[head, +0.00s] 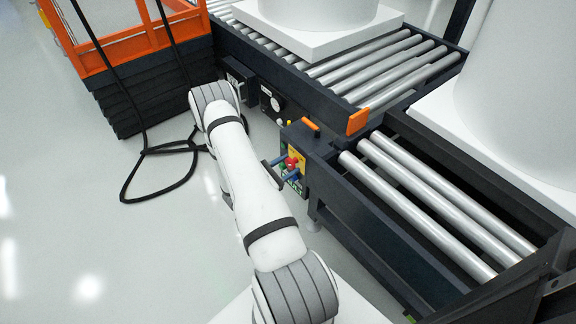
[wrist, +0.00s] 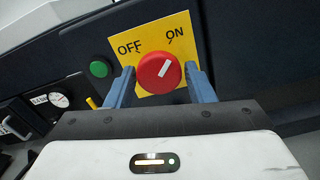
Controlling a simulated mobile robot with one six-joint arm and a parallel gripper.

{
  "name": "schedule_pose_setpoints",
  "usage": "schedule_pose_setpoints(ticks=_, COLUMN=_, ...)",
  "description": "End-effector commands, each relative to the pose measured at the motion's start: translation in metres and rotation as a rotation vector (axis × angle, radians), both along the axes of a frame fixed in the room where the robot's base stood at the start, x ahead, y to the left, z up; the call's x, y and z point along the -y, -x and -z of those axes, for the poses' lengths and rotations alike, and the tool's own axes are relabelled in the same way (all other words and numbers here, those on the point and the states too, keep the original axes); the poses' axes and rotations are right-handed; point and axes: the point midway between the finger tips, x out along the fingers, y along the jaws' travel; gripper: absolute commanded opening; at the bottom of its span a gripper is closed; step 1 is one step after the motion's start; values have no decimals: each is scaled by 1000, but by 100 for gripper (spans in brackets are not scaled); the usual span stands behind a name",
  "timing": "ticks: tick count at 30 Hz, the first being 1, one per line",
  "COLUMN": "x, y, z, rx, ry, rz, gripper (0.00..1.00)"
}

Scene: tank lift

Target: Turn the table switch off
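The table switch is a red round knob (wrist: 160,72) with a white pointer mark, on a yellow plate (wrist: 178,30) lettered OFF at left and ON at right. The white mark leans up and to the right, towards ON. My gripper (wrist: 162,84) has its two blue fingers apart, one on each side of the knob. I cannot tell whether the fingers touch it. In the head view the red knob (head: 292,161) shows small on the side of the conveyor table, with my gripper (head: 285,172) at it, partly hidden by my arm.
A green button (wrist: 99,68) sits left of the yellow plate, and a round gauge (wrist: 59,100) farther left. Roller conveyors (head: 440,205) carry large white loads at right. A black cable (head: 150,185) lies on the floor by an orange-railed lift (head: 140,45). The floor at left is clear.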

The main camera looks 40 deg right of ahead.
Motion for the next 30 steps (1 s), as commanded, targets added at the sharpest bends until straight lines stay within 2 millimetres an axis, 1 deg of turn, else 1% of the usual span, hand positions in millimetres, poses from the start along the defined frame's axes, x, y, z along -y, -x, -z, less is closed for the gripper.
schedule_pose_setpoints(ticks=1, x=0, y=0, z=0, rx=0, ry=0, rz=0, gripper=45)
schedule_pose_setpoints(ticks=11, x=-1, y=0, z=0, rx=-1, ry=0, rz=0, gripper=18)
schedule_pose_setpoints(ticks=12, x=5, y=1, z=0, rx=-1, ry=-1, rz=2, gripper=18)
schedule_pose_setpoints(ticks=20, x=-1, y=0, z=0, rx=-41, ry=-5, rz=-1, gripper=18)
schedule_pose_setpoints(ticks=26, x=-2, y=1, z=0, rx=-149, ry=-17, rz=-2, gripper=18)
schedule_pose_setpoints(ticks=30, x=-2, y=1, z=0, rx=-263, ry=-31, rz=-2, gripper=18)
